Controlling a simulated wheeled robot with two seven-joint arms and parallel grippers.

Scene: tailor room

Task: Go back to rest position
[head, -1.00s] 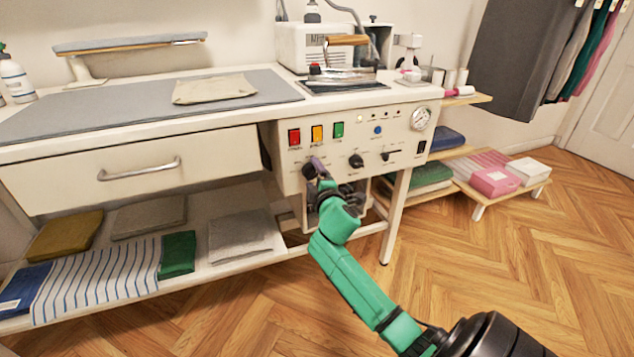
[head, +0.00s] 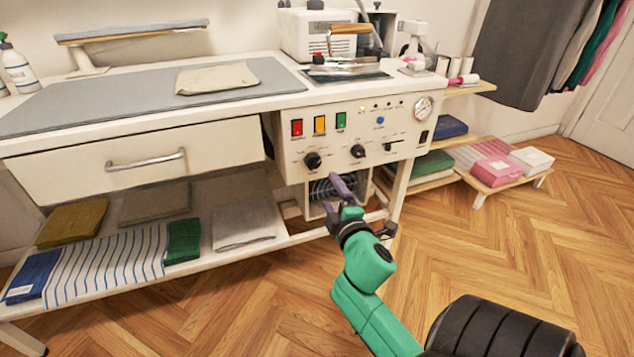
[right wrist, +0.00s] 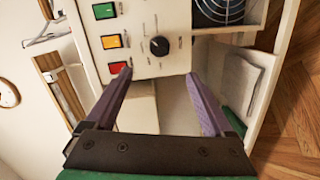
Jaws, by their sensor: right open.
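My right gripper (head: 345,190) is open and empty, with purple fingers on a green arm. In the head view it is in front of and below the white control panel (head: 290,158), near the fan opening under the panel. The right wrist view shows its two fingers (right wrist: 160,100) spread apart with nothing between them. The panel carries a red button (head: 297,128), a yellow button (head: 319,125), a green button (head: 341,121) and black knobs (head: 313,160). My left gripper is not in view.
The white worktable (head: 120,128) holds a folded beige cloth (head: 217,78) and an iron (head: 345,66). Folded fabrics (head: 105,258) lie on its lower shelf. A low rack with a pink box (head: 496,171) stands at the right. The wooden floor (head: 520,255) is clear.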

